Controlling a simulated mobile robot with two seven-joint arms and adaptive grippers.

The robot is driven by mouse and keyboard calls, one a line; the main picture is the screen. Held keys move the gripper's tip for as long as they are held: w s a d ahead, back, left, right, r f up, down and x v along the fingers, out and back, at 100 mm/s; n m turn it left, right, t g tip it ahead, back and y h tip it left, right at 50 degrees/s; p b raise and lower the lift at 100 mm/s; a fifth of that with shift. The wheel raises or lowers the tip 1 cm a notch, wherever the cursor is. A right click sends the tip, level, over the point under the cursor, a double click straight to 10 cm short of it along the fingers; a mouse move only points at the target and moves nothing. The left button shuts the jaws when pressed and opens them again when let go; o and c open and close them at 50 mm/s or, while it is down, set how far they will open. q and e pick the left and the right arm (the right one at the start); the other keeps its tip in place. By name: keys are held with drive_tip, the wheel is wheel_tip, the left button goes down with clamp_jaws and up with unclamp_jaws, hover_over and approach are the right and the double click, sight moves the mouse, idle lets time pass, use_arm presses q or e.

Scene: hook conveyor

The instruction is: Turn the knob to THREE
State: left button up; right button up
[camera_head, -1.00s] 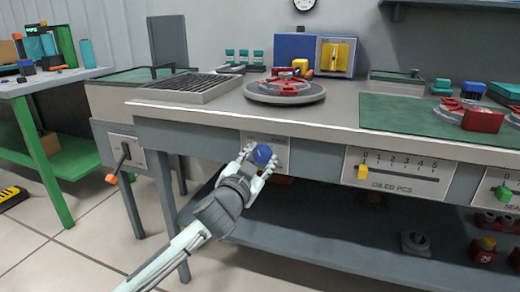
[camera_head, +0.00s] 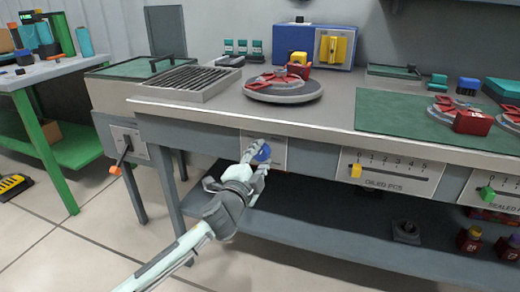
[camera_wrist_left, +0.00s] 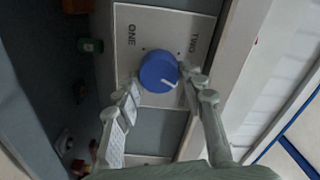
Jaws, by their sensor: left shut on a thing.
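The blue knob (camera_head: 263,153) sits on a white panel (camera_head: 279,151) on the bench's front. In the left wrist view the knob (camera_wrist_left: 159,72) carries a short white mark pointing to the lower right. The panel shows the sideways words ONE and TWO above the knob; THREE cannot be seen. My left gripper (camera_head: 260,158) is at the knob, its fingers shut on it from two sides. In the left wrist view the right finger touches the knob's edge, and the left finger lies at its lower left. My right gripper is not in view.
A slider panel with a yellow handle (camera_head: 356,171) is right of the knob, and one with a green handle (camera_head: 487,192) is farther right. A lever with an orange grip (camera_head: 115,170) hangs at the left. The bench top (camera_head: 335,115) overhangs the knob, with a lower shelf (camera_head: 330,238) below.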

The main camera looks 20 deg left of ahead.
use_arm(q)
drive_tip(key=m+p, duration=0.1)
drive_tip(key=m, duration=0.1)
drive_tip(key=shift+m, duration=0.4)
drive_tip(key=shift+m+p, duration=0.4)
drive_tip(key=shift+m, duration=0.2)
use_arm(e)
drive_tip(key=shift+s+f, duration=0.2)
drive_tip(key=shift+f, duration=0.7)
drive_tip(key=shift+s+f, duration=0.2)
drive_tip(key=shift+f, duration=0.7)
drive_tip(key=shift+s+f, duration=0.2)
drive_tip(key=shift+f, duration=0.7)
use_arm(q)
drive_tip(key=o, duration=1.2)
drive_tip(key=shift+c, duration=0.2)
drive_tip(key=shift+f, duration=0.1)
